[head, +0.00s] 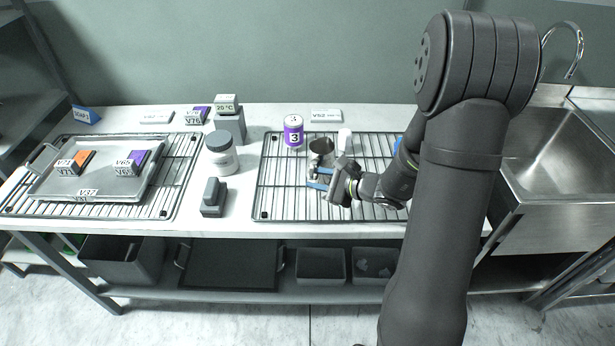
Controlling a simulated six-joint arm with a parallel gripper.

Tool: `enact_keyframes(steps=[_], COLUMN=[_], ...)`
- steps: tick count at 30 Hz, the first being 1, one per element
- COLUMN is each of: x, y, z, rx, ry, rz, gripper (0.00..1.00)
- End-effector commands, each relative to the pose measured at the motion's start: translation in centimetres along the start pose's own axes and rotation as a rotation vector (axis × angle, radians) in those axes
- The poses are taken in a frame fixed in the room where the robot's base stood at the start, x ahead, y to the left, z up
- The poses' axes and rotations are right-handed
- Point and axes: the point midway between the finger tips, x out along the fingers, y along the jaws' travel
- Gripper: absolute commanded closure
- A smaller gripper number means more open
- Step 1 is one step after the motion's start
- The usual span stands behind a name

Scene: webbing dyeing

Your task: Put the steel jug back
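The steel jug (320,147) appears as a shiny grey cylinder with a dark open top, upright on or just above the right wire rack. My gripper (318,179) comes in from the right and is low over the rack, at the near side of the jug. Its blue-tipped fingers overlap the jug's lower part in the picture. The jug's lower part and handle are largely hidden. I cannot tell whether the fingers touch or hold it.
A purple-and-white can marked 3 (293,131) stands left of the jug, and a small white cylinder (344,139) right of it. The right wire rack (275,185) has free room front left. A lidded jar (221,160) and grey block (213,199) stand between racks. The sink (560,150) is right.

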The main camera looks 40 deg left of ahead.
Motion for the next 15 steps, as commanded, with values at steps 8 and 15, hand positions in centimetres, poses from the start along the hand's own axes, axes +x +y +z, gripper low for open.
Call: enact_keyframes(steps=[8, 15], x=[-5.5, -7.5], y=[-0.1, 0.0], z=[0.0, 0.0], rx=[0.000, -0.001], ry=[0.001, 0.000], rz=[-0.004, -0.002], gripper=[0.74, 0.74])
